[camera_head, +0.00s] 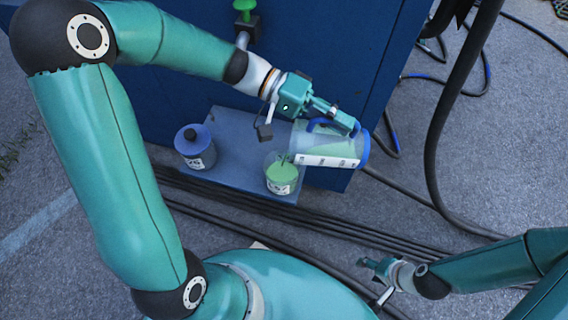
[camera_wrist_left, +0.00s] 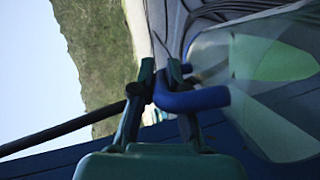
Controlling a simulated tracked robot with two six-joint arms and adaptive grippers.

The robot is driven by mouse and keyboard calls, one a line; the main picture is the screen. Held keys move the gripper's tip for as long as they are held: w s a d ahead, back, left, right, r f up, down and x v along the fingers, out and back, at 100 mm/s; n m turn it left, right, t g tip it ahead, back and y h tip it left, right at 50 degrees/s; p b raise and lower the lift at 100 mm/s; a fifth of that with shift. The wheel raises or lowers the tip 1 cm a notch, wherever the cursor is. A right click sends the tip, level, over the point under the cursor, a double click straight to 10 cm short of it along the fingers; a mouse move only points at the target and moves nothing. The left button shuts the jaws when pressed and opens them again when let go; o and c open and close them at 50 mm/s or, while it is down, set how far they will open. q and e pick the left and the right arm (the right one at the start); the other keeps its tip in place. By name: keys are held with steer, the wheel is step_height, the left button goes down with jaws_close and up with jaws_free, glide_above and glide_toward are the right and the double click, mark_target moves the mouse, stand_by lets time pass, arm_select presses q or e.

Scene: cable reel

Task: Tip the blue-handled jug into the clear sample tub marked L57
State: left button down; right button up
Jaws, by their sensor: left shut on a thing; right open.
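The clear jug (camera_head: 335,148) with a blue handle (camera_head: 325,124) and blue base is tipped nearly on its side, its mouth to the left, low over the tub's right rim. Green contents show inside it, and also in the left wrist view (camera_wrist_left: 272,60). My left gripper (camera_head: 346,123) is shut on the blue handle (camera_wrist_left: 195,99). The clear sample tub (camera_head: 281,187) stands upright on the blue shelf with green contents; its small label seems to read L57. I cannot clearly tell whether a stream is falling. My right gripper (camera_head: 374,266) is open and empty, low at the right.
A blue lidded jar (camera_head: 195,147) with a black knob stands on the shelf (camera_head: 232,150) left of the tub. A blue cabinet wall (camera_head: 330,50) with a green-knobbed valve (camera_head: 245,15) rises behind. Black cables (camera_head: 330,232) run across the ground in front.

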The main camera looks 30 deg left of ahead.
steer(key=shift+f+b, duration=0.4)
steer(key=shift+f, duration=0.05)
steer(key=shift+f+b, duration=1)
